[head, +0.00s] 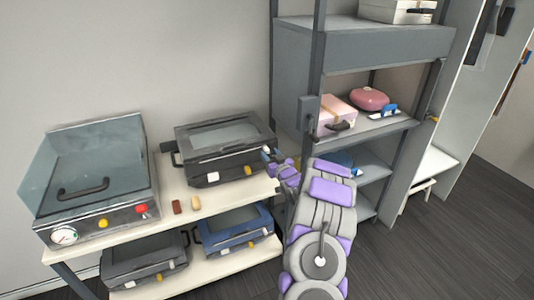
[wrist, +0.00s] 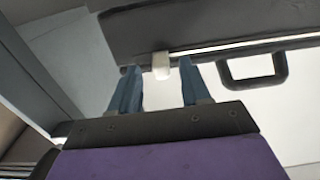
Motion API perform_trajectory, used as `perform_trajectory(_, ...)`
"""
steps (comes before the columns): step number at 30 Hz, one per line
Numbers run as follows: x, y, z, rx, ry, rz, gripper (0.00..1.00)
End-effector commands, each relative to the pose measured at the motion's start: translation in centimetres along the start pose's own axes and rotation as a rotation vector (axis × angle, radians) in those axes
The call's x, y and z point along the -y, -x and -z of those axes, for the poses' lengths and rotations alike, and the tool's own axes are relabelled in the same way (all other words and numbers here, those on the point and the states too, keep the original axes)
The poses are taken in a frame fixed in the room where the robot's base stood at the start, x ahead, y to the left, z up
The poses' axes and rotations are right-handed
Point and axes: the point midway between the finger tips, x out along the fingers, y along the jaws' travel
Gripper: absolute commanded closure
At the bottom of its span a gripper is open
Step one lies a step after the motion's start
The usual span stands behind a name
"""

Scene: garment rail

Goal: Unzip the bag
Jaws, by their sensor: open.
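No bag with a clear zip can be made out. A dark grey case-like object (head: 222,150), perhaps the bag, lies on the upper shelf with a lighter panel on top, a white tab (head: 212,177) and a yellow tab on its front. My gripper (head: 268,157) is at its right end. In the wrist view my gripper (wrist: 159,66) is open, its two blue fingers apart. A small white block (wrist: 161,67) on a dark edge (wrist: 210,25) appears between the fingertips; contact cannot be told. A black loop handle (wrist: 252,82) hangs to the right.
A glass-hooded appliance (head: 90,180) stands on the left of the cream shelf (head: 170,225). Two similar cases, one dark (head: 145,262) and one blue (head: 232,228), lie below. A grey rack (head: 365,48) at right holds a pink box (head: 335,117) and a pink rounded item (head: 369,99).

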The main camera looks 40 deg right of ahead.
Motion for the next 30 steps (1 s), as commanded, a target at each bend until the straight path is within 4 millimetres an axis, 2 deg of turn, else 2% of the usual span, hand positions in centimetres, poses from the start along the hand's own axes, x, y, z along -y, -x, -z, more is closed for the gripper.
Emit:
perform_trajectory(3,0.1,-1.5,0.1,-0.004,0.004,0.002,0.53)
perform_trajectory(9,0.1,-3.0,0.0,-0.002,0.001,0.001,0.53)
perform_trajectory(21,0.0,-3.4,0.1,-0.002,0.0,0.0,0.53)
perform_trajectory(30,0.0,-3.4,0.1,-0.002,0.0,0.0,0.82)
